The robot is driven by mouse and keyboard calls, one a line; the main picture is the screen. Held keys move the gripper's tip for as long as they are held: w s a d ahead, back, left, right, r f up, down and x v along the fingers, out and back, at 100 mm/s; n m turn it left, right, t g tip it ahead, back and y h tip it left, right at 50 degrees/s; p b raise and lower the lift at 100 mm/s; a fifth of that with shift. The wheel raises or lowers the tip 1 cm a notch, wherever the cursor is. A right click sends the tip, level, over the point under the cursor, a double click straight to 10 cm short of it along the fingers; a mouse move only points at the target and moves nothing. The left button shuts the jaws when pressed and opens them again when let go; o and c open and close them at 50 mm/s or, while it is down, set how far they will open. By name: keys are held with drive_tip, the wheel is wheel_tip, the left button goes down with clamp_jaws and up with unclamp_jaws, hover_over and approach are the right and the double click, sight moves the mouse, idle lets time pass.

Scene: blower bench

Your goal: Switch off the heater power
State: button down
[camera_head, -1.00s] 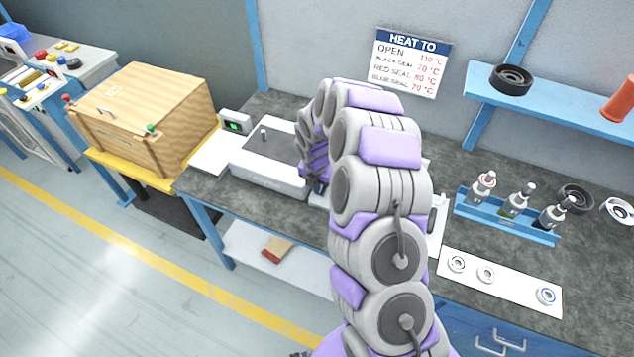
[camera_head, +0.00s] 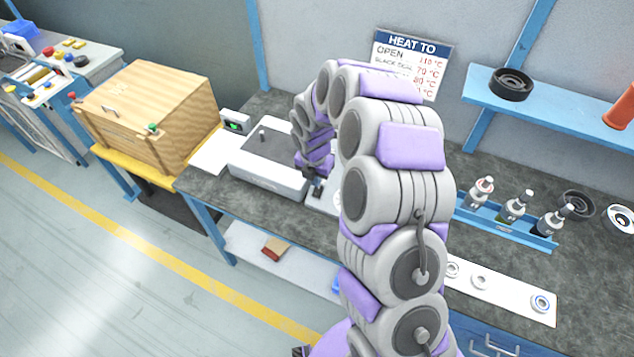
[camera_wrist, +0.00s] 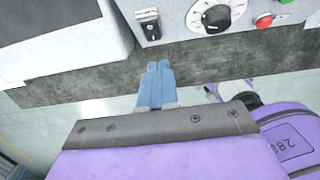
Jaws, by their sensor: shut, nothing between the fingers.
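The heater's grey front panel (camera_wrist: 180,27) crosses the top of the wrist view. It carries a black rocker switch (camera_wrist: 151,27) on a light plate, a black dial (camera_wrist: 217,17) on a white scale, a red button (camera_wrist: 264,21) and a green button at the top edge. I cannot tell which way the rocker is set. My gripper (camera_wrist: 158,66) has its blue fingers shut and empty, a little below the switch in the picture and apart from it. In the head view my arm hides most of the heater.
A grey box (camera_head: 262,180) with a dark top stands left of the heater; its side (camera_wrist: 60,40) shows in the wrist view. A wooden crate (camera_head: 150,115) is further left. A blue rack of bottles (camera_head: 510,228) and a white strip with rings (camera_head: 510,297) lie right of my arm.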

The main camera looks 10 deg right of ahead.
wheel_tip(320, 180, up, 6)
drive_tip(key=a, duration=0.2)
drive_tip(key=s+d+r+m, duration=0.2)
drive_tip(key=s+r+m, duration=0.7)
drive_tip(key=s+r, duration=0.15)
drive_tip(key=s+d+r+m+g, duration=0.1)
drive_tip(key=s+r+m, duration=0.1)
drive_tip(key=s+m, duration=0.8)
drive_tip(key=s+d+r+m+g+b, duration=0.1)
drive_tip(key=s+m, duration=0.8)
drive_tip(key=s, duration=0.9)
drive_tip(key=shift+s+r+m+g, duration=0.3)
drive_tip(key=shift+r+m, duration=0.1)
drive_tip(key=shift+r, duration=0.2)
